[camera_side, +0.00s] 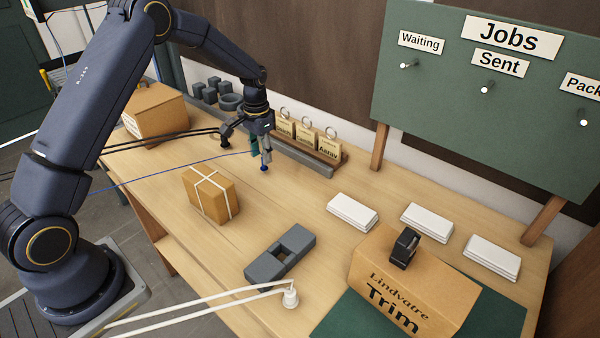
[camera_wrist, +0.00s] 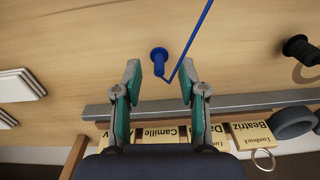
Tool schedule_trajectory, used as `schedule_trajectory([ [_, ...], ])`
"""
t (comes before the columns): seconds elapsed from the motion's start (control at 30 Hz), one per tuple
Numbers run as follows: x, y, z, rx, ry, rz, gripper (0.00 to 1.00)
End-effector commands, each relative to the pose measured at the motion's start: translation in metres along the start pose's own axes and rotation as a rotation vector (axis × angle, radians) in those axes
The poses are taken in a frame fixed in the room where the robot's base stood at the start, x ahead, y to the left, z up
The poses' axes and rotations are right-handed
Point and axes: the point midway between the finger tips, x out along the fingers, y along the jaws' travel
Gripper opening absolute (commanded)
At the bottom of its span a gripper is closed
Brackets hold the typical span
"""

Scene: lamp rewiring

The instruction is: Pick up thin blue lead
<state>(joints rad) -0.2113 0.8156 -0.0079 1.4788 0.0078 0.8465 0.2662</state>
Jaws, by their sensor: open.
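The thin blue lead (camera_side: 170,174) runs from the left, over the table, to a spot by my gripper. In the wrist view the lead (camera_wrist: 197,40) comes down from the top edge and bends near a blue plug (camera_wrist: 159,60). The plug also shows in the side view (camera_side: 264,168), under my fingertips. My gripper (camera_side: 260,156) points down over the back half of the table. In the wrist view my gripper (camera_wrist: 160,76) is open and empty, with the plug just beyond and between the two teal-padded fingertips. I cannot tell whether the fingers touch it.
A black plug (camera_wrist: 300,50) with thicker leads lies to one side. A rail of name tags (camera_side: 305,137) stands behind. A strapped parcel (camera_side: 210,194), a grey block (camera_side: 265,266), a white plug (camera_side: 290,298) and a Lindvatre Trim box (camera_side: 400,295) occupy the front.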

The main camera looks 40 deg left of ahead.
Motion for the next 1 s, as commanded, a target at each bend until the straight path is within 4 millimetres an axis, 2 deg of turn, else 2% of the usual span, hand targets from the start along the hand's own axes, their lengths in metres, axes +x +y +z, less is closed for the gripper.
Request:
schedule_trajectory([
  [0.2, 0.034, 0.001, -0.004, 0.0, -0.004, 0.001, 0.41],
  [0.3, 0.045, 0.001, -0.004, 0.0, -0.003, 0.001, 0.41],
  [0.57, 0.048, 0.001, -0.004, 0.0, 0.0, 0.0, 0.41],
  [0.9, 0.048, 0.001, -0.004, 0.0, -0.001, 0.0, 0.08],
  [1.0, 0.048, 0.001, -0.004, 0.0, -0.001, 0.0, 0.07],
])
